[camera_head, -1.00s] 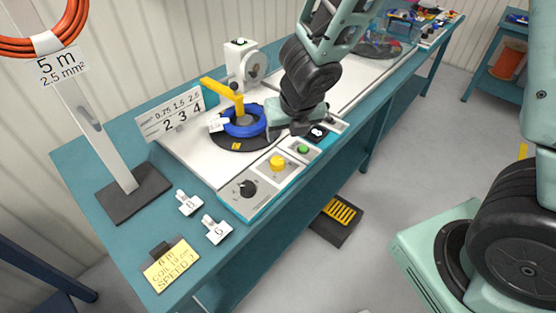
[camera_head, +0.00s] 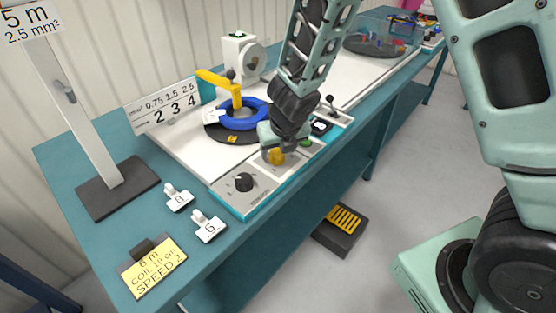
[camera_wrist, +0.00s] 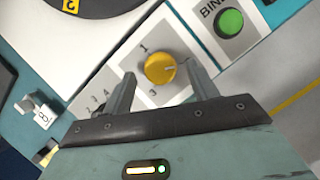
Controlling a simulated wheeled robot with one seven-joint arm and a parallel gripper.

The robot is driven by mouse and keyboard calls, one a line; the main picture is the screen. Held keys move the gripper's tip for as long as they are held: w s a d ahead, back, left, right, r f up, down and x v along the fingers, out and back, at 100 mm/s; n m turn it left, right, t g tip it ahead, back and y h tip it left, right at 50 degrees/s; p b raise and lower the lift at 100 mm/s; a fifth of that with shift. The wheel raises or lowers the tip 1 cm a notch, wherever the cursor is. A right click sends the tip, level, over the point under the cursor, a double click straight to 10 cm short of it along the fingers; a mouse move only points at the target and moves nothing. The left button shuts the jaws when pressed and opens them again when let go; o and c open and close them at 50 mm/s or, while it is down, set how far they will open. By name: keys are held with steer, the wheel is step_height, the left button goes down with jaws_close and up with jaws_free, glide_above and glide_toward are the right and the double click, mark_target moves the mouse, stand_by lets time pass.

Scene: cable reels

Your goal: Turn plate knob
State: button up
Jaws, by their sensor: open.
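The yellow knob (camera_wrist: 160,68) sits on the machine's front control panel, with a pale pointer mark and the digits 1 and 3 beside it. It also shows, partly covered by my gripper, in the head view (camera_head: 277,156). My gripper (camera_wrist: 162,90) is open, with one finger on each side of the knob as seen from the wrist; I cannot tell whether either finger touches it. In the head view my gripper (camera_head: 276,150) is low over the panel. The round plate (camera_head: 222,134) is dark and carries a blue coil (camera_head: 243,119) and a yellow arm.
A black knob (camera_head: 244,182) is left of the yellow one, and a green button (camera_wrist: 230,22) is on its other side. Labelled tags (camera_head: 207,227) and a yellow note (camera_head: 152,268) lie on the teal bench. A pedal (camera_head: 341,228) is on the floor.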

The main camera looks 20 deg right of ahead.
steer(key=shift+b+x, duration=0.3)
steer(key=shift+x, duration=0.55)
steer(key=shift+c, duration=0.3)
steer(key=c, duration=0.9)
steer(key=shift+c, duration=0.2)
